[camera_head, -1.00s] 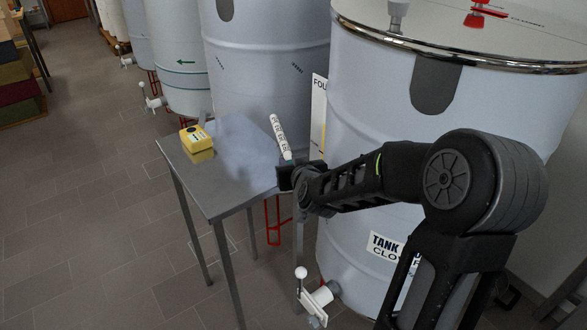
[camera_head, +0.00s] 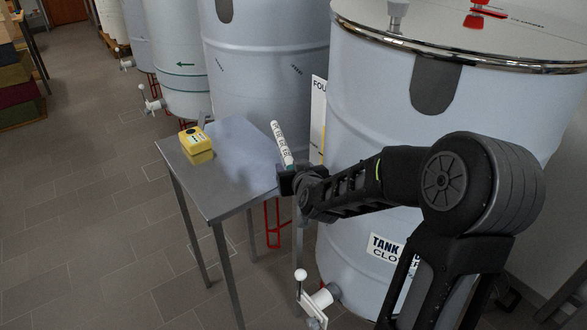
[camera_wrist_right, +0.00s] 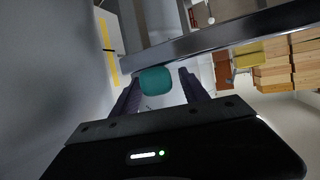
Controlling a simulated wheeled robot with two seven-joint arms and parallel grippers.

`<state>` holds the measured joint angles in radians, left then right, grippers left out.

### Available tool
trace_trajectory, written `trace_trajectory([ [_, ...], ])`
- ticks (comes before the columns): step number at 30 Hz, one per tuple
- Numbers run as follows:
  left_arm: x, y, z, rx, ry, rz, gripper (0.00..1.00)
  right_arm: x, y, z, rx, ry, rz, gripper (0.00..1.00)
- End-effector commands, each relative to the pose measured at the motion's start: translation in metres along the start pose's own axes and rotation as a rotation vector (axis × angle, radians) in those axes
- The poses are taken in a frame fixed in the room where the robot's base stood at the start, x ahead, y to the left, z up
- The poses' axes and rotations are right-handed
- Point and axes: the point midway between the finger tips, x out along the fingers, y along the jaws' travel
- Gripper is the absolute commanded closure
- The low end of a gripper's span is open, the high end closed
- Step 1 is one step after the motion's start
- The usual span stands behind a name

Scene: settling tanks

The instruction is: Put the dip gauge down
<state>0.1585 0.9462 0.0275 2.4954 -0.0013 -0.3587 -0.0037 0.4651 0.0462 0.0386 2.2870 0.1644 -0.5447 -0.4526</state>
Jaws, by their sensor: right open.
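The dip gauge (camera_head: 282,143) is a white stick with dark marks and a teal lower end. In the head view it stands tilted at the right edge of the grey metal table (camera_head: 225,190), in front of the tanks. My right gripper (camera_head: 288,178) is at its lower end, beside the table edge. In the right wrist view the teal end (camera_wrist_right: 155,81) lies between the two fingers (camera_wrist_right: 160,88), which are apart with gaps beside it. I cannot tell what the gauge rests on. My left gripper is not in view.
A yellow instrument (camera_head: 196,145) sits at the table's far left; the rest of the tabletop is clear. A large pale tank (camera_head: 385,120) stands close on the right, with a white valve (camera_head: 318,300) low down. Another tank (camera_head: 265,85) stands behind the table.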

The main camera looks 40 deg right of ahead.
Motion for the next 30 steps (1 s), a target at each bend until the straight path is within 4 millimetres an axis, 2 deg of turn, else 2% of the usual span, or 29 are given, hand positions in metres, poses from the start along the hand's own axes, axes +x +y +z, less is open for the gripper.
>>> trace_trajectory([
  [5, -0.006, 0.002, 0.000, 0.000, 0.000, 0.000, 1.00, -0.002, 0.000, -0.006, 0.000, 0.000, 0.000, 0.48],
  [8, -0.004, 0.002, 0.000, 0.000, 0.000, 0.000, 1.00, -0.012, 0.000, -0.004, 0.000, 0.001, 0.000, 0.48],
  [11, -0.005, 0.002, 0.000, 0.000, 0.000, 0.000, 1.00, -0.028, 0.000, -0.005, 0.000, 0.003, 0.000, 0.48],
  [20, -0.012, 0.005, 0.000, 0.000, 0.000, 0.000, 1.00, -0.097, 0.001, -0.005, 0.001, 0.005, 0.003, 0.48],
  [21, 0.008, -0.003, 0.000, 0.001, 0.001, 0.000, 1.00, -0.093, 0.004, 0.004, 0.004, 0.006, 0.011, 0.48],
  [22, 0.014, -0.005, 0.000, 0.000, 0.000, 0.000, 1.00, -0.095, 0.005, 0.004, 0.004, 0.005, 0.013, 0.48],
  [30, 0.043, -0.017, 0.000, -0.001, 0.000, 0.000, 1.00, -0.115, 0.003, 0.001, 0.002, 0.001, 0.008, 0.48],
])
